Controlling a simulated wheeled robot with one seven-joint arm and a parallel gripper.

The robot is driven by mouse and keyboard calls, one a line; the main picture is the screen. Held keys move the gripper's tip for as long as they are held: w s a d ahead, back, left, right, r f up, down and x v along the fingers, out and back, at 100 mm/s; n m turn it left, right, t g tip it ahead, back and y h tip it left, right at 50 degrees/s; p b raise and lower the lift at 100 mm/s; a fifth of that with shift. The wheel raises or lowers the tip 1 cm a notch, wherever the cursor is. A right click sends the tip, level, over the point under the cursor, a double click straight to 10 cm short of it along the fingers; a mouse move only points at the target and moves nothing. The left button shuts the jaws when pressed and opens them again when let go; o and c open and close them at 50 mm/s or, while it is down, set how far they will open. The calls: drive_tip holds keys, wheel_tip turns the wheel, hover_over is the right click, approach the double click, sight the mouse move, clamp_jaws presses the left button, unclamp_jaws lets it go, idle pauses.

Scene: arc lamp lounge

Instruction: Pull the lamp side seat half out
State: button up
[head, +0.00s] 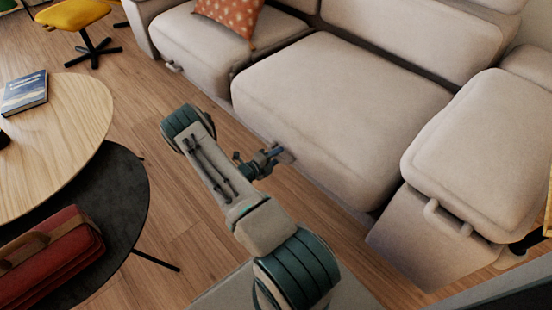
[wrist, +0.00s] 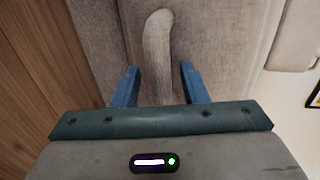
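A beige sofa has a wide middle seat (head: 340,105) with a pull handle (head: 286,155) low on its front. My gripper (head: 273,153) is at this handle. In the wrist view the fabric-covered handle (wrist: 157,55) reaches down between the two blue fingers of my gripper (wrist: 158,84). The fingers are open, with a gap on each side of the handle. No lamp is clearly in view, so I cannot tell which seat is on the lamp side.
A right sofa section (head: 480,150) has its own handle (head: 445,220). A round wooden table (head: 75,125) with a blue book (head: 25,92) and a dark lower table (head: 120,200) with a red bag (head: 55,260) stand left. Wood floor (head: 165,190) between is clear.

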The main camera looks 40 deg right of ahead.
clamp_jaws()
drive_tip(key=f+p+v, duration=0.1)
drive_tip(key=v, duration=0.8)
drive_tip(key=shift+a+f, duration=0.4)
drive_tip(key=shift+a, duration=0.2)
unclamp_jaws()
drive_tip(key=p+v, duration=0.3)
drive_tip(key=v, duration=1)
drive_tip(key=shift+a+r, duration=0.15)
drive_tip(key=shift+a, duration=0.25)
